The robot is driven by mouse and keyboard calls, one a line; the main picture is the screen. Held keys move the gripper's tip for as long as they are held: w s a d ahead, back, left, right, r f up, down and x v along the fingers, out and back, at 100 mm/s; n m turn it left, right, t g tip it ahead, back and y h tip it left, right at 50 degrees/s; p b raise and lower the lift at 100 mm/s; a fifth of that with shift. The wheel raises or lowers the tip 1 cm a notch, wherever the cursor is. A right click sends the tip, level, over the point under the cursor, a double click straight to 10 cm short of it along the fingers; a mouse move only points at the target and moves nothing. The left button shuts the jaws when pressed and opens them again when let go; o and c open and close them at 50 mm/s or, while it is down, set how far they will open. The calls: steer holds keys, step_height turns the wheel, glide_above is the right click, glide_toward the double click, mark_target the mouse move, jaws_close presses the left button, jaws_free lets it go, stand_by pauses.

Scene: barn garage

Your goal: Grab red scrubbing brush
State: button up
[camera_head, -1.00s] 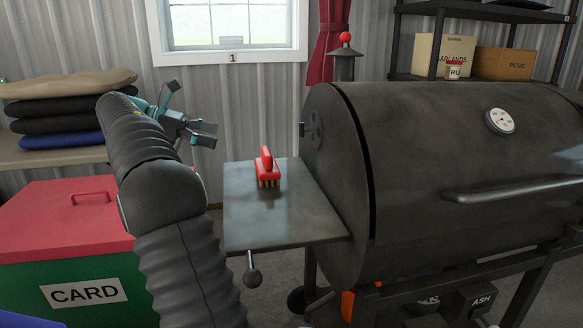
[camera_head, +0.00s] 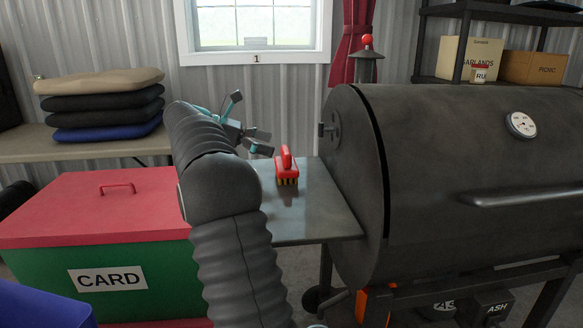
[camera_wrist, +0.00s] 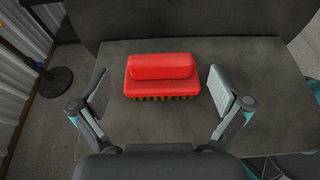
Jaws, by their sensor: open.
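The red scrubbing brush (camera_head: 287,168) stands bristles down on the grey side shelf (camera_head: 318,208) of the smoker grill, its raised handle on top. In the wrist view the brush (camera_wrist: 162,76) lies across the picture, between the two finger pads but farther out over the shelf (camera_wrist: 150,132). My gripper (camera_head: 246,122) is open and empty, to the upper left of the brush in the head view. In the wrist view my gripper (camera_wrist: 162,94) has a finger on each side of the brush, apart from it.
The large dark grill barrel (camera_head: 450,180) stands right of the shelf. A red-lidded green box (camera_head: 110,255) is at the left, and stacked cushions (camera_head: 105,105) lie on a bench behind it. The shelf around the brush is clear.

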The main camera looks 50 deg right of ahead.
mark_target(283, 149)
steer(key=x, duration=0.2)
steer(key=shift+s+d+f, duration=0.25)
steer(key=shift+w+a, duration=0.15)
steer(key=c, duration=0.6)
steer(key=shift+d, duration=0.25)
steer(key=c, duration=0.8)
